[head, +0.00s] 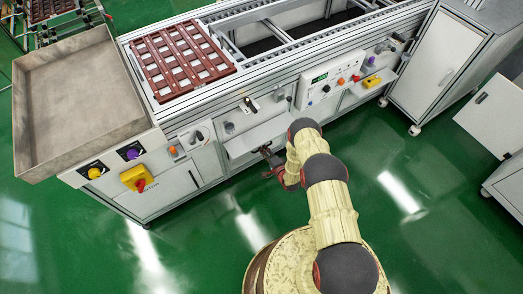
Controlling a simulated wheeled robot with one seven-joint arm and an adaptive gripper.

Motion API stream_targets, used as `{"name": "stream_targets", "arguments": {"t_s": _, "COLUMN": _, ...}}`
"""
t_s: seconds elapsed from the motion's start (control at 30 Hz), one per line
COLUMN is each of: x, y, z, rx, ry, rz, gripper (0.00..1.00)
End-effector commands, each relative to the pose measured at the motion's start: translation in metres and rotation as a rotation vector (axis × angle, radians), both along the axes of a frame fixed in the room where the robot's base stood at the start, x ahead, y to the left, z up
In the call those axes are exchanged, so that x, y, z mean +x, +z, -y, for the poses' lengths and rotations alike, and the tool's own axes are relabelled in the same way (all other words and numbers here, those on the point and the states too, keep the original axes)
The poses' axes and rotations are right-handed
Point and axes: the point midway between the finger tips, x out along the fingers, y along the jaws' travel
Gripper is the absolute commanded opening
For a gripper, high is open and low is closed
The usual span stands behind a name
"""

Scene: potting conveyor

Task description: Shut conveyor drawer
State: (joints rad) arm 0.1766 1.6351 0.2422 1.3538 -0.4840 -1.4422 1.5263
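The conveyor bench (160,112) runs along the back of the head view, with a white front. A pale drawer-like panel (257,134) is at the middle of that front, below the top rail. It seems to stand out from the front, but how far is hard to tell. My gripper (266,163) is dark and small, just in front of this panel's lower edge. I cannot tell whether it touches the panel. Its fingers are too small to read clearly, and no held object shows.
A grey metal tray (22,115) juts out at the left, above a yellow switch box with a red knob (138,180). A brown slatted pallet (181,62) lies on the conveyor. The green floor (450,220) is mostly clear.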

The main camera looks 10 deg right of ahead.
Motion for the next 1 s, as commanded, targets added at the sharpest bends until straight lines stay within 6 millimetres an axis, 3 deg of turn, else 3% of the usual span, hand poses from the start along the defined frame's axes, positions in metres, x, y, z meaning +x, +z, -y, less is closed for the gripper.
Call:
{"name": "stream_targets", "arguments": {"t_s": 0.23, "x": 0.0009, "y": 0.0005, "z": 0.0, "rx": 0.0, "ry": 0.0, "rz": 0.0, "gripper": 0.24}}
{"name": "stream_targets", "arguments": {"t_s": 0.67, "x": 0.0007, "y": 0.0004, "z": 0.0002, "rx": 0.0, "ry": 0.0, "rz": 0.0, "gripper": 0.0}}
{"name": "stream_targets", "arguments": {"t_s": 1.0, "x": 0.0005, "y": 0.0001, "z": 0.0002, "rx": 0.0, "ry": 0.0, "rz": -0.001, "gripper": 0.0}}
